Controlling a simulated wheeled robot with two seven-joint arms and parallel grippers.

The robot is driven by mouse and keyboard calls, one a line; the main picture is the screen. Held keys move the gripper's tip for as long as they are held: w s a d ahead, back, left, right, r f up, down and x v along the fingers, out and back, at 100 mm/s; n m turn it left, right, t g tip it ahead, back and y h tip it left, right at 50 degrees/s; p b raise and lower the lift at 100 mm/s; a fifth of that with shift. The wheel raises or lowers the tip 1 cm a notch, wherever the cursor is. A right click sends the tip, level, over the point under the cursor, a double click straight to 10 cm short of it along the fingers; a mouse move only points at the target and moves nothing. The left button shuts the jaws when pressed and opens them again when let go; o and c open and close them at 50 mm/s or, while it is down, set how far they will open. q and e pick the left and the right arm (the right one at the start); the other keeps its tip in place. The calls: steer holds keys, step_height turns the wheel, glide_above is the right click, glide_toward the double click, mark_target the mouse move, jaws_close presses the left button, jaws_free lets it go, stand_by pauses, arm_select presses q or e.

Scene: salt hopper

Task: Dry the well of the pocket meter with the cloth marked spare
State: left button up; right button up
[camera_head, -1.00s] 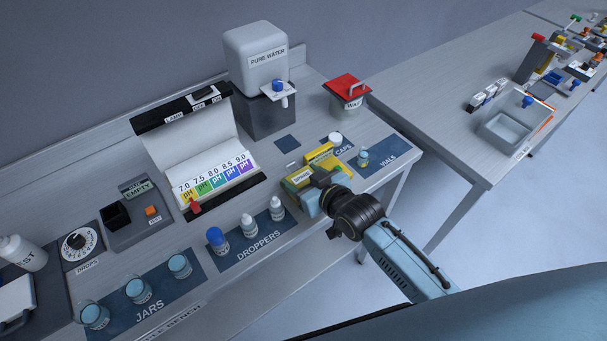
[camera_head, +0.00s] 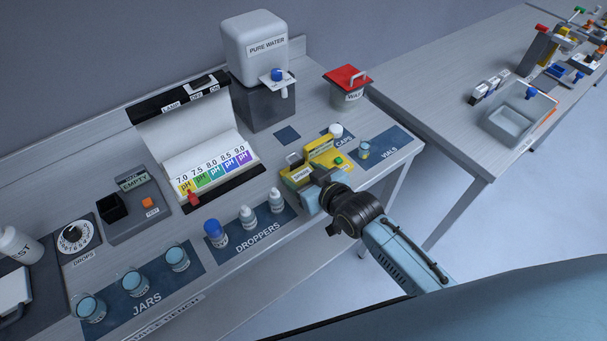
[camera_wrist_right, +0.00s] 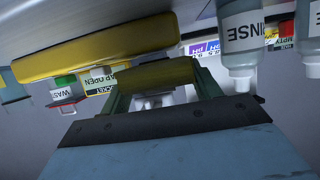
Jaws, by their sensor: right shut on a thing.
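The yellow cloth marked SPARE (camera_head: 299,177) is at the fingertips of my right gripper (camera_head: 318,180), over the bench's front edge. In the right wrist view a yellow block (camera_wrist_right: 155,75) sits between the fingers of the right gripper (camera_wrist_right: 160,88), which is shut on it. The yellow pocket meter (camera_head: 326,151) is just behind the cloth, with a green button. Its well is too small to make out. Labels reading POCKET (camera_wrist_right: 103,90) and "AP OPEN" show behind the fingers in the wrist view. My left gripper is not in view.
Droppers (camera_head: 247,216) stand left of my gripper; a RINSE bottle (camera_wrist_right: 238,45) is close in the wrist view. A capped vial (camera_head: 364,149), the red-lidded waste bin (camera_head: 348,85) and the pure water tank (camera_head: 255,50) are behind. Jars (camera_head: 135,283) stand at front left.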

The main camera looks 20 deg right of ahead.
steer(key=shift+s+f, duration=0.1)
steer(key=shift+f, duration=0.45)
stand_by(1.4)
step_height(320, 180, up, 7)
steer(key=p, duration=0.7)
steer(key=shift+r, duration=0.2)
steer(key=shift+f, duration=0.1)
stand_by(0.4)
steer(key=shift+a+b, duration=0.1)
steer(key=shift+b, duration=0.35)
steer(key=b, duration=0.3)
steer(key=d+r+m+h+b, duration=0.1)
steer(key=b, duration=0.3)
steer(key=shift+s+r, duration=0.1)
steer(key=shift+s, duration=0.15)
steer(key=s+d+r+m+h+b, duration=0.2)
steer(key=s+d+m+h+b, duration=0.1)
steer(key=d+b, duration=0.3)
steer(key=shift+s+d+t+h+b, duration=0.15)
steer(key=shift+s+t+h+b, duration=0.15)
steer(key=shift+s+b, duration=0.45)
